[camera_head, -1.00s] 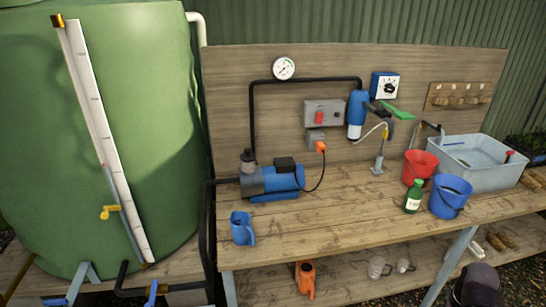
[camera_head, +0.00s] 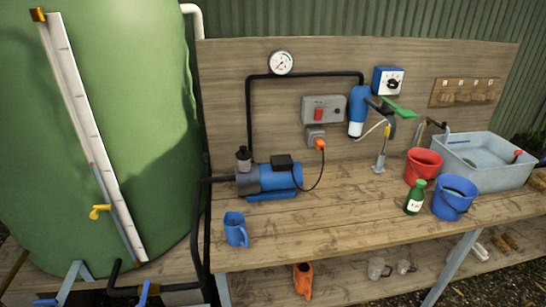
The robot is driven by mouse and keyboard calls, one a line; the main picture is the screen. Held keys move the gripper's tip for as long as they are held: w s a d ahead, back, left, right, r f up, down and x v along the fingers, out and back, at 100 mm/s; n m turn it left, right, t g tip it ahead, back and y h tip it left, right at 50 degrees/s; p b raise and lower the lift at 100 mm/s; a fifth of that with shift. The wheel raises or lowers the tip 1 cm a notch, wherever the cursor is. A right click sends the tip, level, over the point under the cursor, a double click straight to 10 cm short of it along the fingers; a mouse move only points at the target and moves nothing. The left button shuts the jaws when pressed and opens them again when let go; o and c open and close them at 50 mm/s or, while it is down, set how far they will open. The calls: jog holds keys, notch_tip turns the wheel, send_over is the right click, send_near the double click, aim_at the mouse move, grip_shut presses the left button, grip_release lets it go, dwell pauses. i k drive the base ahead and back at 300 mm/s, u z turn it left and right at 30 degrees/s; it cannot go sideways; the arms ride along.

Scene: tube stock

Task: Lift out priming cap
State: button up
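The priming cap (camera_head: 243,152) is a small dark cap on top of the grey front end of the blue pump (camera_head: 270,180). The pump stands on the wooden bench against the back board. The cap looks seated upright on its port; its threads are hidden. My gripper is not in view.
A black pipe (camera_head: 249,110) rises close behind the cap to a gauge (camera_head: 281,63). A blue jug (camera_head: 235,229) stands in front of the pump. A green bottle (camera_head: 414,198), red bucket (camera_head: 423,166), blue bucket (camera_head: 454,198) and grey sink (camera_head: 485,165) fill the right. The bench middle is clear.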

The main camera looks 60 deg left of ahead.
aim_at(243, 155)
jog(key=z, duration=0.45)
jog(key=i, duration=1)
jog(key=u, duration=4.25)
jog(key=i, duration=0.1)
jog(key=z, duration=1.7)
